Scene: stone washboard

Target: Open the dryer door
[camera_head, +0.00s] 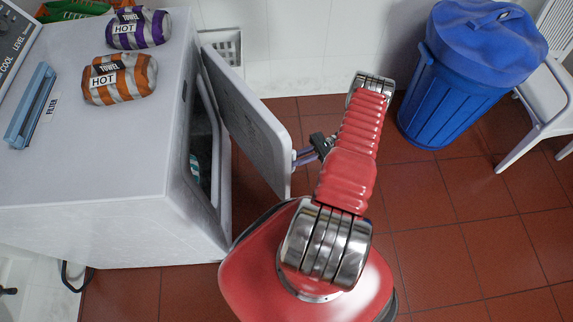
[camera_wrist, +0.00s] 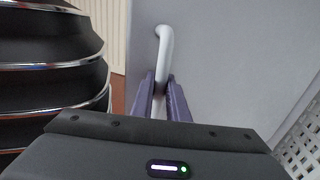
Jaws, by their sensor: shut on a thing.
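The dryer (camera_head: 110,150) is a white-grey box at the left of the head view. Its door (camera_head: 245,110) stands partly open, swung out from the dryer's right side, and the dark opening shows behind it. In the wrist view the door's grey face (camera_wrist: 225,60) fills the middle and right. A white bar handle (camera_wrist: 165,45) stands out from it. My gripper (camera_wrist: 160,88) is shut on the handle, one purple-grey finger on each side. In the head view my gripper (camera_head: 298,158) is at the door's outer face, near its lower edge.
A blue lidded bin (camera_head: 465,85) and a white chair (camera_head: 548,105) stand at the right. The red tiled floor (camera_head: 450,215) is clear between the door and the bin.

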